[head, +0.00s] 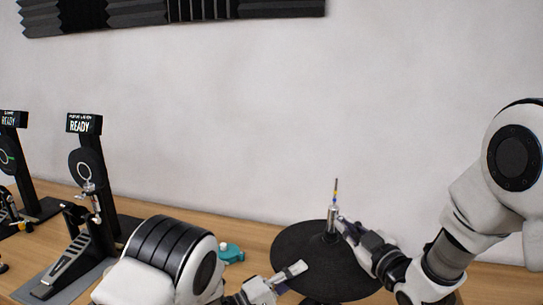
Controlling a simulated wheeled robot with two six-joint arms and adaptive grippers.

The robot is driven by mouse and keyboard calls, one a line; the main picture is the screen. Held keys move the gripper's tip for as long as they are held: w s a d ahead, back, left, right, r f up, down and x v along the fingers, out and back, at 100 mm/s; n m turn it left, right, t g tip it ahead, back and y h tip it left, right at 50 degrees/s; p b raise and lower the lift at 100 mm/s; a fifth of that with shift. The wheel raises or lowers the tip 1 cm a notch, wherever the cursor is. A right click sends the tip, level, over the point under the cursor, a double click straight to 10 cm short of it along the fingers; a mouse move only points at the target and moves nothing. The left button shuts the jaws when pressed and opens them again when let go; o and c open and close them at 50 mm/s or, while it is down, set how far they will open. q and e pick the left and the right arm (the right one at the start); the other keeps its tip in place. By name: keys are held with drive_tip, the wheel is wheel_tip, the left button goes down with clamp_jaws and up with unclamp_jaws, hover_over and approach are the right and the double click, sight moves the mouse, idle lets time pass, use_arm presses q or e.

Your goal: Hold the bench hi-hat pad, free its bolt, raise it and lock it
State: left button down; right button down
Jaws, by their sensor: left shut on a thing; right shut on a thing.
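The bench hi-hat pad (300,245) is a round black disc at the lower middle right of the head view. A thin rod (336,187) with coloured marks stands up through its centre. A silver clutch piece (332,213) sits around the rod just above the pad. My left gripper (291,274) is at the pad's near left edge, shut on the pad's rim. My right gripper (341,225) reaches in from the right and is shut at the clutch, on what looks like its bolt. The fingertips hide the bolt itself.
Two pedal stands with READY displays (85,124) stand on the wooden bench (255,243) at the left. A small teal bottle-like object (231,253) lies behind my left arm. Dark foam panels (140,12) hang on the wall. Space above the pad is clear.

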drive_tip(key=n, duration=0.4)
drive_tip(key=shift+n, duration=0.3)
drive_tip(key=n, duration=0.6)
drive_tip(key=shift+d, duration=0.1)
drive_tip(key=c, duration=1.2)
unclamp_jaws()
